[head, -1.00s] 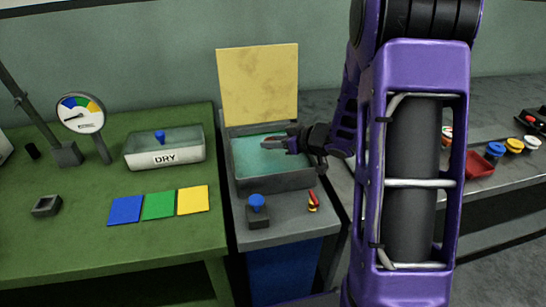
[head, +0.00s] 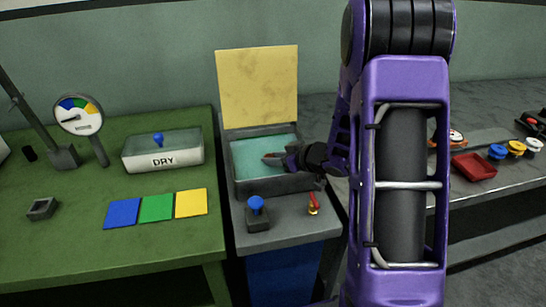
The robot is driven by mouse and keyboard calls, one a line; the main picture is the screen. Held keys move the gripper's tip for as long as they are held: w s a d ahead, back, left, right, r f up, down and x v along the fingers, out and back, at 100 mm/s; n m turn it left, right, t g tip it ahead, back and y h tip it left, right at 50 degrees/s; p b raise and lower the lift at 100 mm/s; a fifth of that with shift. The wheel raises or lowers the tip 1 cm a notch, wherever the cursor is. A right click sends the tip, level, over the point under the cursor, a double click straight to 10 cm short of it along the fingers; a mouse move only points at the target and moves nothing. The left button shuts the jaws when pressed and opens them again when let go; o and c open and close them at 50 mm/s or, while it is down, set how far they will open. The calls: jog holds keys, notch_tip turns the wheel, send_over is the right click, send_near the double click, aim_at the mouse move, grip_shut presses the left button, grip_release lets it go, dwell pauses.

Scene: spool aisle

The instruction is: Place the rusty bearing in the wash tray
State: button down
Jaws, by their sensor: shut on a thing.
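The wash tray (head: 275,187) is a grey open basin with teal liquid, in the middle of the head view. Its yellow lid (head: 258,87) stands upright behind it. My gripper (head: 272,158) reaches in from the right and is over the teal liquid, inside the tray's outline. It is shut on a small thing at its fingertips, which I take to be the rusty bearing. The fingers hide most of it, and its shape is too small to make out. I cannot tell whether the fingertips touch the liquid.
A blue-knobbed block (head: 257,216) and a red-handled valve (head: 313,204) stand before the tray. On the green bench (head: 60,240) at left are a DRY box (head: 162,153), a gauge (head: 79,116) and coloured cards (head: 157,207). A red dish (head: 474,166) sits at right.

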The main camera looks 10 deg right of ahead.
jog(key=c, duration=0.6)
grip_release()
jog(key=shift+r, duration=0.3)
jog(key=p+v, duration=0.3)
jog(key=v, duration=0.9)
jog(key=shift+r, duration=0.3)
jog(key=shift+w, duration=0.1)
